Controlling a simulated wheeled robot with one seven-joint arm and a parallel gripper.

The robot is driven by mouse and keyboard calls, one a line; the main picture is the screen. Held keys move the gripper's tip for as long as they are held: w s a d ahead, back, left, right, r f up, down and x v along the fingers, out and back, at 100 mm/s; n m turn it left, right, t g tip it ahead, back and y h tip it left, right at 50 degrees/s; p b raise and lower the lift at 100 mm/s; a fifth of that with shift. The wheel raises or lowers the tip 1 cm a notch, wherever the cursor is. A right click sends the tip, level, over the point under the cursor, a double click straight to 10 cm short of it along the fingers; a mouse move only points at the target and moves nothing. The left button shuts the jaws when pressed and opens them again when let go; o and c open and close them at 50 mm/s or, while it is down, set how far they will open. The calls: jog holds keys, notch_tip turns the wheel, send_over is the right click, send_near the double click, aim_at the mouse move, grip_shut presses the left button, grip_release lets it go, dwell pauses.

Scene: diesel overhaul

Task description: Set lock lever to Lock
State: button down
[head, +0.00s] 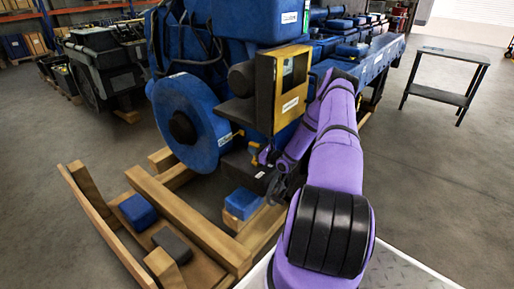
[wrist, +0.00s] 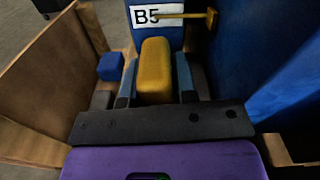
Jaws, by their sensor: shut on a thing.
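A thick yellow handle (wrist: 155,70), which looks like the lock lever's grip, stands between the two fingers of my gripper (wrist: 156,88) in the wrist view. The fingers lie along its left and right sides, and my gripper is shut on it. In the head view my gripper (head: 273,183) is low beside the blue engine (head: 205,125), partly hidden by my purple arm. A thin yellow rod with a knob (wrist: 211,18) crosses the white B5 label (wrist: 145,15) beyond the handle. No Lock marking can be read.
A yellow-framed box (head: 292,105) juts from the engine above my gripper. A wooden frame (head: 200,232) holds blue and dark blocks below it. In the wrist view a wooden board (wrist: 50,85) is left and a blue wall (wrist: 255,60) is right. A dark table (head: 442,92) stands apart.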

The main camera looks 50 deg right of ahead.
jog(key=shift+s+a+f+n, duration=0.1)
jog(key=shift+a+f+n, duration=0.15)
jog(key=shift+a+n, duration=0.6)
jog(key=shift+s+a+f+n, duration=0.1)
jog(key=shift+a+f+n, duration=0.15)
jog(key=shift+a+n, duration=0.6)
jog(key=c, duration=1.2)
grip_release()
jog(key=shift+d, duration=0.1)
jog(key=s, duration=1)
jog(key=shift+s+d, duration=0.35)
jog(key=shift+d, duration=0.05)
